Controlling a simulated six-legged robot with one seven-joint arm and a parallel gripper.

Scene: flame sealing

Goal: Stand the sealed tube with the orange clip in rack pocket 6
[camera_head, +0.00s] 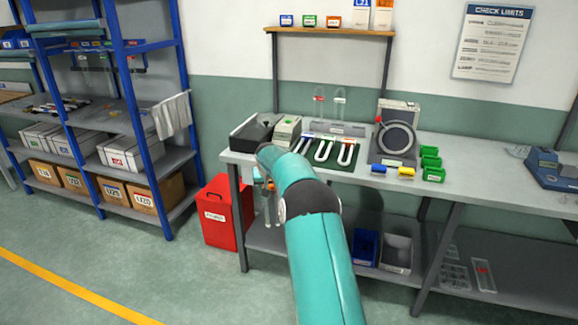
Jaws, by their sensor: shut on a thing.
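My teal arm reaches forward to the left front corner of the workbench (450,180). My gripper (262,180) is small and partly hidden behind the arm, in front of the bench's left end and below its top. It is shut on a clear glass tube (268,208) with an orange clip (270,185), which hangs roughly upright. A low grey rack (337,129) stands at the back of the bench. Clear tubes stand at it, one with a red clip (319,98). The pocket numbers are too small to read.
A dark green mat (344,166) with U-shaped tubes lies before the rack. A grey box (287,128) and a dark tray (252,130) are to its left. A round-dialled device (397,138) and green bins (432,163) are to its right. A red bin (217,213) stands on the floor.

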